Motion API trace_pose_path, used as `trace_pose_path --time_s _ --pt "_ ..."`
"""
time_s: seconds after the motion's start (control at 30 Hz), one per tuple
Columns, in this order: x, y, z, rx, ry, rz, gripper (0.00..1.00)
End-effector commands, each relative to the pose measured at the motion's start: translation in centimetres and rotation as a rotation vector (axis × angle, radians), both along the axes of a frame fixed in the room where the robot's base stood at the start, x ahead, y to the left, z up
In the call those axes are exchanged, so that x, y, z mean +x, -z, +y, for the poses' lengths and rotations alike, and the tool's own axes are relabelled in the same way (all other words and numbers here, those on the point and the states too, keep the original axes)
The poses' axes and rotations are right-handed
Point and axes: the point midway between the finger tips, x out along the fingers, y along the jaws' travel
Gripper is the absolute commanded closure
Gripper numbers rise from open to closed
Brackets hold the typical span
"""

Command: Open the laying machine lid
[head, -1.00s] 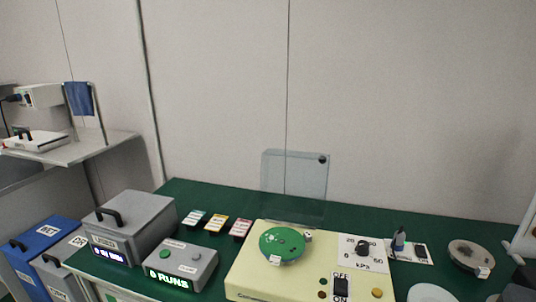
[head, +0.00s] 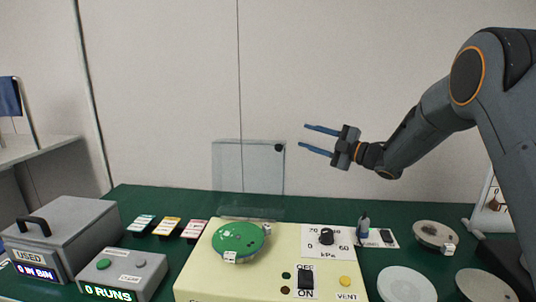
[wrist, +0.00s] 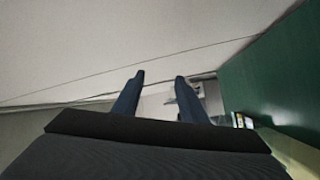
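A cream machine (head: 205,272) stands on the green bench with a round green plate (head: 240,237) on its top. A clear lid-like panel (head: 248,170) stands upright at the machine's back edge, with a dark round knob at its top right corner. Nothing clear lies over the green plate. My gripper (head: 321,138) is in the air to the right of the panel, apart from it, its two blue fingers pointing left. The fingers are spread and empty. In the wrist view my gripper (wrist: 160,77) also shows a gap between the fingers, with wall behind.
A grey USED bin (head: 75,225) and a run counter box (head: 122,272) stand at the left. Coloured cards (head: 168,227) lie behind. The air above the machine is clear.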

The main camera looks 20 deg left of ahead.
Motion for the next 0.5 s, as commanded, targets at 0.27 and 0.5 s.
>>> trace_pose_path --time_s 0.27,0.5 --pt "-6.6 2.7 3.8 0.069 -0.428 -0.220 0.61" --pt "-8.0 2.3 4.7 0.093 -0.490 -0.251 0.61"
